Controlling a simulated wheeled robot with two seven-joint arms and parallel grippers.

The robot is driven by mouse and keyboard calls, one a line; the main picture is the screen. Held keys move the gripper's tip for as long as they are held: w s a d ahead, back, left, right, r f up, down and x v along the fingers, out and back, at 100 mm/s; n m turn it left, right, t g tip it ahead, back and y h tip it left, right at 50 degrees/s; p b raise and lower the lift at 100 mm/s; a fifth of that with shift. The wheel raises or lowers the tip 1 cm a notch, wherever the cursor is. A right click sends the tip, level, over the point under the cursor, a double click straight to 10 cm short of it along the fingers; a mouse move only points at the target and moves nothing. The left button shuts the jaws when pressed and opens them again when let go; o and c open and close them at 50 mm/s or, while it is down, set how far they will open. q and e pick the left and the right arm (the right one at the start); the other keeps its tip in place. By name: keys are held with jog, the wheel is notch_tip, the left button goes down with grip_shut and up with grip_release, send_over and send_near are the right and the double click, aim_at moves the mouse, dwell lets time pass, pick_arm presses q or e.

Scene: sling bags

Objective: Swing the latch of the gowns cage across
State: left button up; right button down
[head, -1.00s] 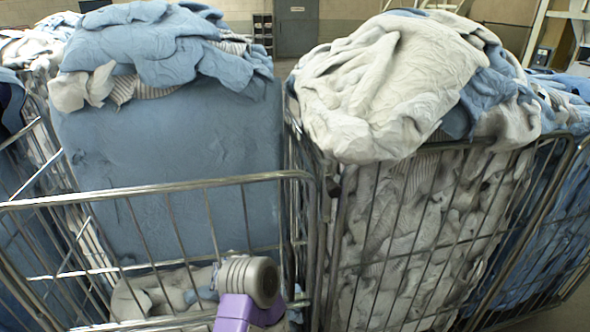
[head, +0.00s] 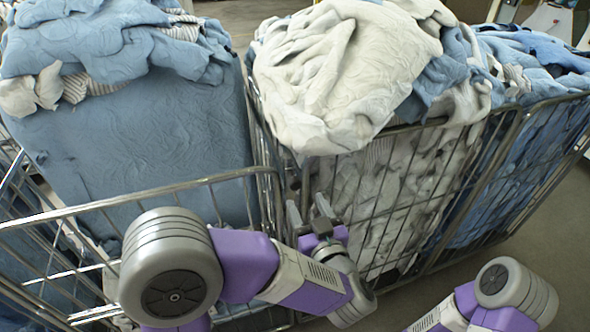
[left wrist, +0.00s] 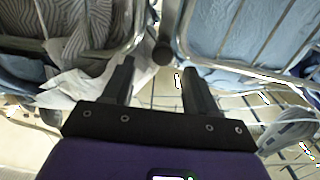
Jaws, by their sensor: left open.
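My left gripper (head: 308,206) is open and empty, raised at the corner where two wire cages meet. One is the cage with blue cloth (head: 180,190); the other holds pale and patterned cloth (head: 411,190). No label shows which is the gowns cage. In the left wrist view a dark round knob (left wrist: 163,54), perhaps the latch's end, lies just beyond and between the spread fingertips (left wrist: 158,67), apart from them. In the head view the latch cannot be made out clearly. My right gripper is outside both views.
Heaped cloth (head: 330,75) overhangs the middle cage's rim. Another cage with blue cloth (head: 525,150) stands at the right. Bare floor (head: 560,215) shows at the lower right. Metal cage rails lie close on both sides of my left gripper.

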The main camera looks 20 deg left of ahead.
aim_at(296, 185)
pick_arm(q)
jog(key=x, duration=0.2)
jog(key=p+x, duration=0.1)
jog(key=x, duration=0.4)
jog(key=shift+a+r, duration=0.3)
jog(key=shift+r, duration=0.1)
grip_shut()
